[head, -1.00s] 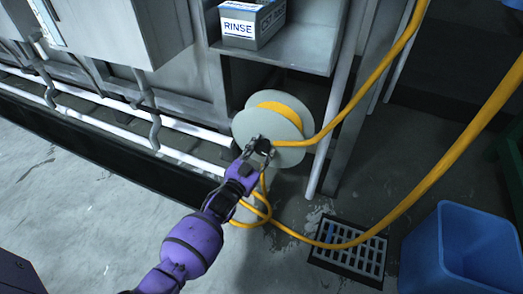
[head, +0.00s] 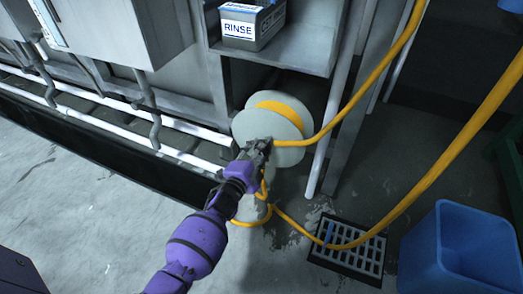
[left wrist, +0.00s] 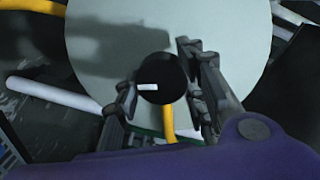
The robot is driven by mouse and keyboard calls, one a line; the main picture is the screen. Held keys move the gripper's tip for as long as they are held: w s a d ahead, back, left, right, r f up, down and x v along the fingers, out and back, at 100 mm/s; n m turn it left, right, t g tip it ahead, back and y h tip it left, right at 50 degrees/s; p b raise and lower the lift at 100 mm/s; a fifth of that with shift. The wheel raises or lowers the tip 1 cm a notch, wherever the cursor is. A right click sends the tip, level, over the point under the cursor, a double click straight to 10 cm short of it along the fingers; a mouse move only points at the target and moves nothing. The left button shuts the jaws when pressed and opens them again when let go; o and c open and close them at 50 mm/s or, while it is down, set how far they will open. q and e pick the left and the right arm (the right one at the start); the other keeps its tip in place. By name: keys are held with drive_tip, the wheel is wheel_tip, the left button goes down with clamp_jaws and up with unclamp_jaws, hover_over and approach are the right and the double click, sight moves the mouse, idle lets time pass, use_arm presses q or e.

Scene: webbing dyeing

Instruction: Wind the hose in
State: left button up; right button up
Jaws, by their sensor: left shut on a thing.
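A pale grey hose reel (head: 288,152) with yellow hose (head: 283,108) wound on its drum stands under the metal shelf. My left gripper (head: 258,146) is at the reel's near face. In the left wrist view, its fingers (left wrist: 163,90) sit on either side of a round black knob (left wrist: 160,72) with a white mark, in front of the pale disc (left wrist: 225,40). The gripper is shut on this knob. Hose runs from the reel up to the right, and a loose loop (head: 250,222) lies on the floor below. My right gripper is not in view.
A blue bin (head: 455,255) stands at the lower right beside a floor drain grate (head: 348,250), with hose crossing the grate. A box labelled RINSE (head: 252,22) sits on the shelf above. White pipes (head: 100,120) run along the left wall.

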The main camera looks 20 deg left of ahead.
use_arm(q)
drive_tip(key=m, duration=0.3)
drive_tip(key=shift+s+d+f+m+b, duration=0.1)
drive_tip(key=shift+d+f+m+b, duration=0.2)
drive_tip(key=shift+d+f+b, duration=0.1)
drive_tip(key=shift+a+m+y+b, duration=0.1)
drive_tip(key=shift+m+y+b, duration=0.25)
drive_tip(key=shift+m, duration=0.55)
drive_tip(key=m+b, duration=0.1)
drive_tip(key=m, duration=0.2)
drive_tip(key=shift+a+m+y+b, duration=0.15)
drive_tip(key=shift+m+y+b, duration=0.2)
drive_tip(key=shift+m+b, duration=0.6)
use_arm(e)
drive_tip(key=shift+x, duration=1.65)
use_arm(q)
drive_tip(key=shift+m, duration=0.45)
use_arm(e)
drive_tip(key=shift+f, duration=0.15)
use_arm(q)
drive_tip(key=o, duration=1)
drive_tip(key=shift+a, duration=0.1)
drive_tip(key=shift+o, duration=0.4)
drive_tip(key=shift+r, duration=0.1)
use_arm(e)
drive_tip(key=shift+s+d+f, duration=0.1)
